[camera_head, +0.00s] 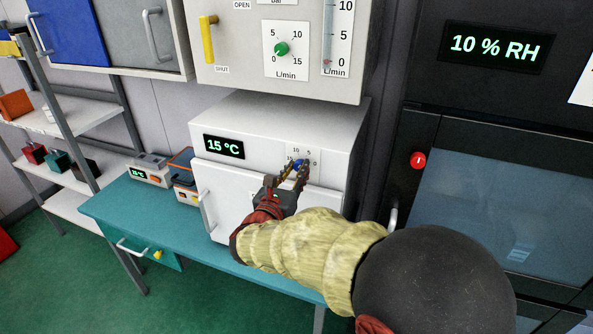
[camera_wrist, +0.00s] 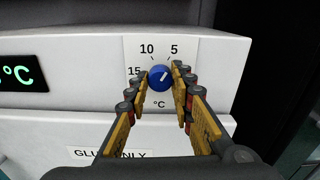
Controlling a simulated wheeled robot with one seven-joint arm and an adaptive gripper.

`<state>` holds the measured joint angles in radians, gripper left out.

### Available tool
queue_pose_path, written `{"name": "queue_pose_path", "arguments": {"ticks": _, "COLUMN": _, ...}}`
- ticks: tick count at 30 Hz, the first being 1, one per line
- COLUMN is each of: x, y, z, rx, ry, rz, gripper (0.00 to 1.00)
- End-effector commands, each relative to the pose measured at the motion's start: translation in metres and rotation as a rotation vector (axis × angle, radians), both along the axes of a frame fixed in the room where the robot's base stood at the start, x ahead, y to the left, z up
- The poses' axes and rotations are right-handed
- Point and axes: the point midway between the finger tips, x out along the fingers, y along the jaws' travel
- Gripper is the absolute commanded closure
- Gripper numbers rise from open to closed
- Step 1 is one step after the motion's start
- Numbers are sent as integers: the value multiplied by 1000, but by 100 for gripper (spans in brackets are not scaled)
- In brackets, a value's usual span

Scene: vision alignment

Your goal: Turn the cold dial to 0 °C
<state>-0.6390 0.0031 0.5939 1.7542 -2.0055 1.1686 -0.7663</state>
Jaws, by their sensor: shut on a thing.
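The cold dial is a blue round knob on a white scale plate on the front of a white cabinet. It shows between my fingers in the wrist view (camera_wrist: 158,79) and is mostly covered in the head view (camera_head: 298,166). Its white mark points up and right, near or a little past 5. The labels 15, 10 and 5 are visible in the wrist view; the 0 there is hidden behind the right finger. My gripper (camera_wrist: 162,72) is shut on the dial, one yellow-padded finger on each side. The cabinet's display (camera_head: 224,146) reads 15 °C.
The white cabinet (camera_head: 270,122) stands on a teal bench (camera_head: 130,212). Above it is a panel with a green dial (camera_head: 281,49) and a yellow lever (camera_head: 208,40). A dark cabinet with a red button (camera_head: 418,160) stands close on the right.

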Motion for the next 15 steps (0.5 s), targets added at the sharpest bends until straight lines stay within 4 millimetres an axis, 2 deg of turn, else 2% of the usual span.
{"name": "queue_pose_path", "arguments": {"ticks": 3, "x": 0, "y": 0, "z": 0, "rx": 0, "ry": 0, "rz": 0, "gripper": 100}}
{"name": "queue_pose_path", "arguments": {"ticks": 15, "x": 0, "y": 0, "z": -2, "rx": 61, "ry": -22, "rz": 0, "gripper": 100}}
